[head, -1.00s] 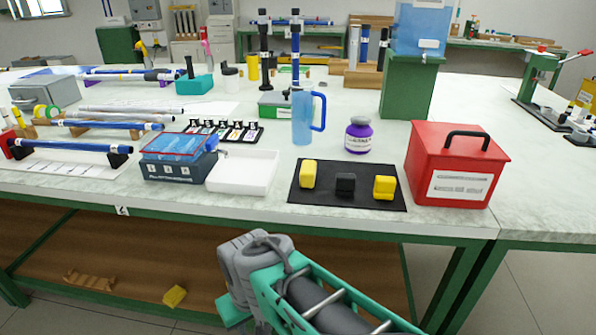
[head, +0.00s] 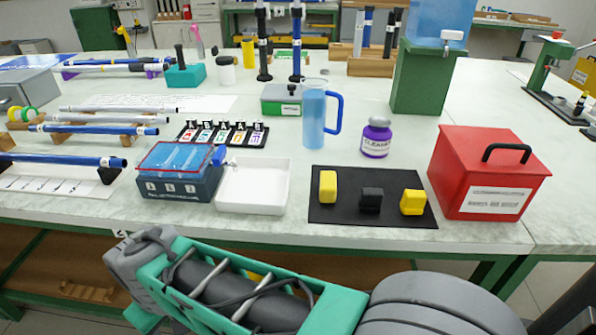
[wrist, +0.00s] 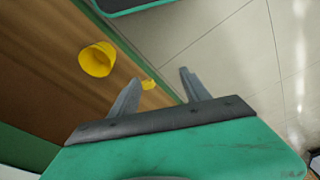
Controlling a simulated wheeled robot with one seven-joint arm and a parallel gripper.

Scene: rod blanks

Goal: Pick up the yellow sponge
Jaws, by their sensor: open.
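A yellow sponge-like block shows as a small yellow patch (head: 255,277) on the lower shelf, mostly hidden behind my arm in the head view. My gripper (wrist: 157,88) is open and empty.
The brown lower shelf (wrist: 50,70) lies left of pale floor tiles (wrist: 235,50) in the wrist view. The bench top holds a red box (head: 465,180), a white tray (head: 252,200), a blue jug (head: 314,120) and a purple bottle (head: 376,140). The bench's front edge is above my arm.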

